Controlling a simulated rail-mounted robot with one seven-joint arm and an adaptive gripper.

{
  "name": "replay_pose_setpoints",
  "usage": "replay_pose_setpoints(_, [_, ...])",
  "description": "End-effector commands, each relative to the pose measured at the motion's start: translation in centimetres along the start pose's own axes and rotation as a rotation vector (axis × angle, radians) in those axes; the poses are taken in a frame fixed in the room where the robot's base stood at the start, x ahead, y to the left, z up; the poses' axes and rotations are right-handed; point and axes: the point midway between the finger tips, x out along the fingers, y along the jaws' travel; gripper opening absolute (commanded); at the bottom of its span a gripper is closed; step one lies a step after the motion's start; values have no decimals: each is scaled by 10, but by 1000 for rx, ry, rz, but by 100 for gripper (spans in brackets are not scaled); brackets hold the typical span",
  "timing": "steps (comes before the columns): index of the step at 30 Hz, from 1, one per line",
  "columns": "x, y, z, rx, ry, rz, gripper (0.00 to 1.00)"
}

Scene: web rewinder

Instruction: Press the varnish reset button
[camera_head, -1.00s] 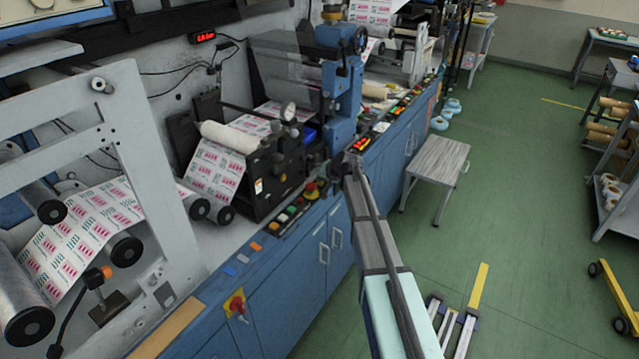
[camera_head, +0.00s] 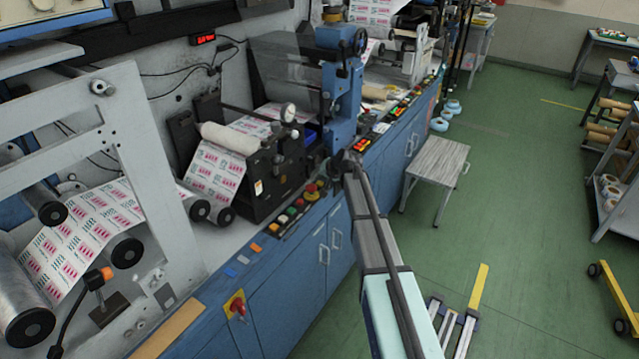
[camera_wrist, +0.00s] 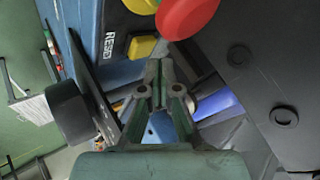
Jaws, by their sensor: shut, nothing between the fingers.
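In the wrist view, a yellow button (camera_wrist: 142,47) sits on a black panel beside a label (camera_wrist: 112,46) that reads "RESE", the rest cut off or hidden. I cannot read the word varnish. My gripper (camera_wrist: 158,66) is shut and empty, its tips just beside the yellow button; I cannot tell whether they touch it. In the head view, the button strip (camera_head: 290,217) runs along the front edge of the blue cabinet, and my arm's dark end covers part of the area right of it.
A red mushroom button (camera_wrist: 187,14) is close to my fingertips in the wrist view; it also shows in the head view (camera_head: 311,189). The black print unit (camera_head: 277,175) stands behind the strip. A grey stool (camera_head: 437,160) stands right of my arm, with open green floor beyond.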

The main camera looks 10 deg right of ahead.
Motion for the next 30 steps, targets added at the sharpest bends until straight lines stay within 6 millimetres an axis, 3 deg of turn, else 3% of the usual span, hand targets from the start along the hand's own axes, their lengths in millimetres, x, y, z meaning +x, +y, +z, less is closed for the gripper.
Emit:
replay_pose_setpoints(14, [-4,-3,-3,0,1,0,0])
replay_pose_setpoints(30, [-35,-25,-26,0,1,0,0])
